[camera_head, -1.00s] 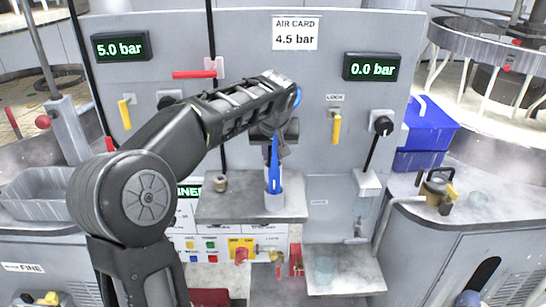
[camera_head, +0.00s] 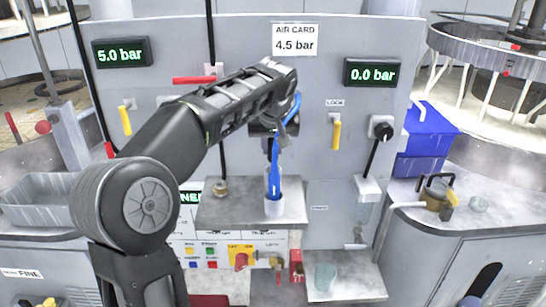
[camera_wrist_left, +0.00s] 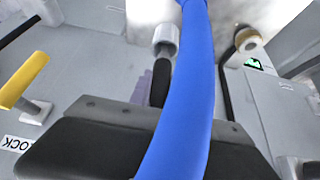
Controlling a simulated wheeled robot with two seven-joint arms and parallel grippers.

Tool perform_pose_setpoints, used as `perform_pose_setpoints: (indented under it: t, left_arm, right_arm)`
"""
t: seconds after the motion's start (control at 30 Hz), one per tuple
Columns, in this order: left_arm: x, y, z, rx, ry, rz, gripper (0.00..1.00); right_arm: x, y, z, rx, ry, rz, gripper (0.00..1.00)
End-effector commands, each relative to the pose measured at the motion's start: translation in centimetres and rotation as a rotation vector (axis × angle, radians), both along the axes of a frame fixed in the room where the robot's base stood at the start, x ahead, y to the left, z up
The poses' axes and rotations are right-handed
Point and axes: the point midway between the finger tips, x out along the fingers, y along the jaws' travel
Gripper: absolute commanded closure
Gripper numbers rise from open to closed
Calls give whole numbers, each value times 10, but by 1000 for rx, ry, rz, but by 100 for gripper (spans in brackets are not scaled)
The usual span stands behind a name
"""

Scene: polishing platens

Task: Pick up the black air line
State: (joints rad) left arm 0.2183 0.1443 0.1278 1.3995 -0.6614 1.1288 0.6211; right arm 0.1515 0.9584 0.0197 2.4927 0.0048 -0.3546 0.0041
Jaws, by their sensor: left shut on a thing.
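My left gripper (camera_head: 270,128) is in front of the grey panel, above a pale cup-like holder (camera_head: 274,208) on a small metal shelf. It is shut on a thin black piece, which I take to be the black air line; it shows in the wrist view (camera_wrist_left: 160,82) between the dark fingers and the holder (camera_wrist_left: 165,40). Whether its lower end is inside the holder I cannot tell. A blue hose (camera_head: 274,170) runs from the holder up past the gripper; in the wrist view the hose (camera_wrist_left: 190,80) crosses in front of the fingers and hides part of the grip. My right gripper is out of view.
A yellow handle (camera_head: 336,134) marked LOCK and a black lever (camera_head: 372,155) are on the panel to the right. A red handle (camera_head: 194,79) is to the left. A small brass-coloured piece (camera_head: 221,187) sits on the shelf (camera_head: 235,212) left of the holder.

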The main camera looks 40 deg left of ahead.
Motion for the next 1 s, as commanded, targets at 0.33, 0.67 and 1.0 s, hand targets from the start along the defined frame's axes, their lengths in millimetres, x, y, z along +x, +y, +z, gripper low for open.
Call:
perform_pose_setpoints:
  t: [0.33, 0.67, 1.0]
  left_arm:
    - [1, -1, 60, -1, -2, -1, 100]
    - [0, 0, 65, -1, -1, 0, 100]
    - [0, 0, 65, -1, -1, 0, 100]
  right_arm:
    - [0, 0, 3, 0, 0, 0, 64]
    - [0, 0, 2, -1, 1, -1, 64]
    - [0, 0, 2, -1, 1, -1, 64]
